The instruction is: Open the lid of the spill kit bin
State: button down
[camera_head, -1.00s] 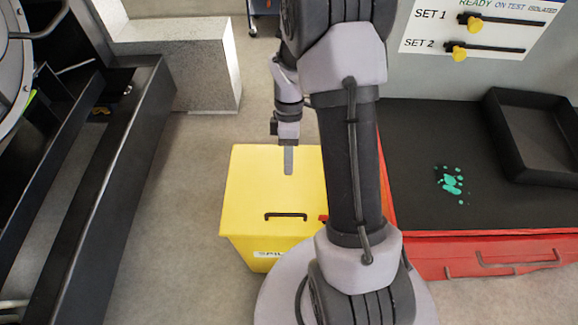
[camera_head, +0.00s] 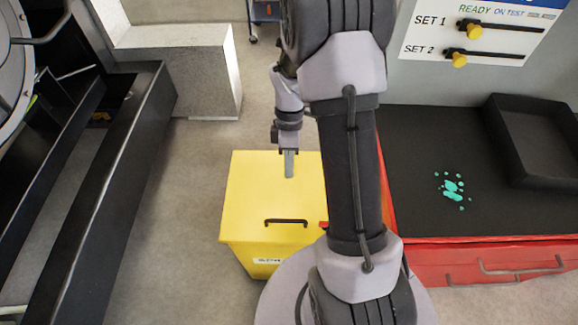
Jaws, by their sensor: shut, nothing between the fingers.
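The yellow spill kit bin (camera_head: 255,195) stands on the floor in the middle of the view, partly hidden on its right by my arm. Its lid is down, with a dark handle (camera_head: 286,221) near the front edge. A white label (camera_head: 268,261) is on its front face. My gripper (camera_head: 289,172) is shut and empty, pointing down over the rear part of the lid, behind the handle. I cannot tell whether its tip touches the lid.
A red cabinet with a black top (camera_head: 420,180) stands to the right, bearing a black tray (camera_head: 540,140) and green spots. A grey block (camera_head: 190,75) is behind left. Black rails (camera_head: 115,185) run along the left. Floor between rails and bin is clear.

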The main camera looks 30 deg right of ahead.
dwell(0.9)
jog(key=c, duration=1.5)
grip_release()
jog(key=shift+o, duration=0.2)
jog(key=p+v, duration=0.8)
jog(key=v, duration=0.9)
jog(key=shift+r, duration=0.25)
